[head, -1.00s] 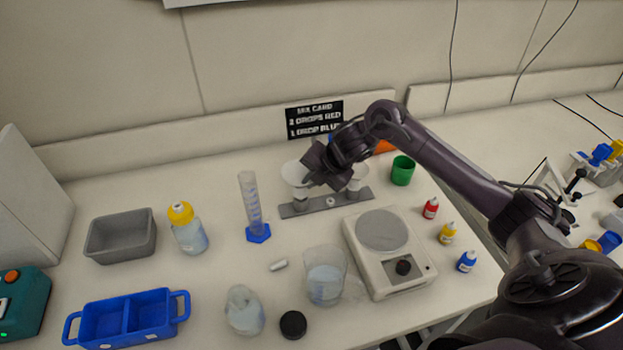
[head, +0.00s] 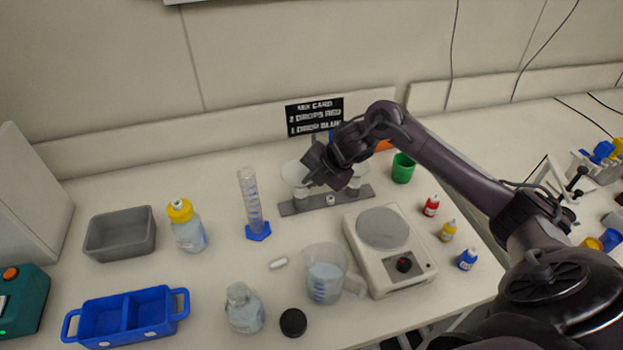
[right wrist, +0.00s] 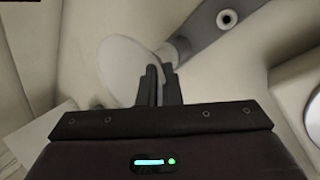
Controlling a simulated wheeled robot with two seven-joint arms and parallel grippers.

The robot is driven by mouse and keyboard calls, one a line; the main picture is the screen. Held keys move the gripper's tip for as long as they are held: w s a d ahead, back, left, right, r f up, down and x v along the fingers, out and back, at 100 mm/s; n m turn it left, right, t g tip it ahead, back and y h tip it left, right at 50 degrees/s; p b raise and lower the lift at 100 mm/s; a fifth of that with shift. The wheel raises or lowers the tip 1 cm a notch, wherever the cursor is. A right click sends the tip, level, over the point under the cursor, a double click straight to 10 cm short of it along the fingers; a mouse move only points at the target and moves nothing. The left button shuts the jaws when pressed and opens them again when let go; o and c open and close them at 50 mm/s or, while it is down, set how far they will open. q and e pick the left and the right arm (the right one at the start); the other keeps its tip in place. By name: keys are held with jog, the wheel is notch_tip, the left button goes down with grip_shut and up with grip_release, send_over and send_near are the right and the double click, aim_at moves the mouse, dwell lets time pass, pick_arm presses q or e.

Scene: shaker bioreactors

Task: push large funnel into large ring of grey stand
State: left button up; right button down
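The grey stand (head: 325,203) is a flat bar at the back middle of the bench; its bar also shows in the right wrist view (right wrist: 205,36). The large white funnel (head: 293,172) is upright at the stand's left end and shows as a pale disc in the right wrist view (right wrist: 122,68). My right gripper (head: 308,183) is over the funnel's right side. In the right wrist view its fingers (right wrist: 160,80) are together, overlapping the funnel's rim; contact is unclear. The large ring and the funnel's seating are hidden. My left gripper is out of view.
A smaller white funnel (head: 358,180) is at the stand's right end, partly behind my gripper. A balance (head: 402,276) stands in front right, a blue-footed cylinder (head: 252,206) to the left and a green cup (head: 402,168) to the right. A beaker (head: 325,278) stands in front.

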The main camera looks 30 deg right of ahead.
jog(key=shift+f, duration=0.3)
jog(key=c, duration=1.5)
grip_release()
jog(key=shift+c, duration=0.2)
jog(key=shift+r, duration=0.15)
jog(key=b+v, duration=0.2)
jog(key=v, duration=0.5)
jog(key=shift+s+r, duration=0.15)
jog(key=shift+r, duration=0.05)
jog(key=shift+d, duration=0.1)
